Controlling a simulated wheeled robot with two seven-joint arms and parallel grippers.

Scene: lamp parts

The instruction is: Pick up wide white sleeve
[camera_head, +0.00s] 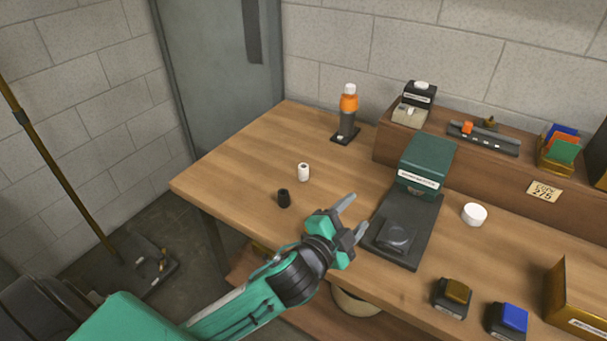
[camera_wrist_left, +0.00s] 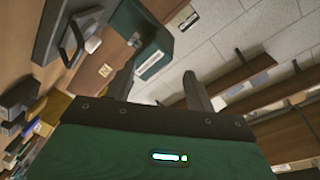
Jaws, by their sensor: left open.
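A wide, short white sleeve (camera_head: 474,214) stands on the wooden table to the right of a dark green press-like device. A narrower white sleeve (camera_head: 303,172) with a dark spot on its side stands on the left half of the table, near a small black sleeve (camera_head: 284,198). My left gripper (camera_head: 357,214) is open and empty above the table, just left of the device's black base. It is well to the left of the wide sleeve. Its two fingers also show apart in the left wrist view (camera_wrist_left: 158,72), with no sleeve between them. My right gripper is not seen.
The green device (camera_head: 426,162) on its black base (camera_head: 411,229) stands between my left gripper and the wide sleeve. An orange-and-black lamp-like part (camera_head: 347,112) stands at the back. Yellow-topped (camera_head: 453,296) and blue-topped (camera_head: 508,319) blocks are at the front right. The left table area is mostly clear.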

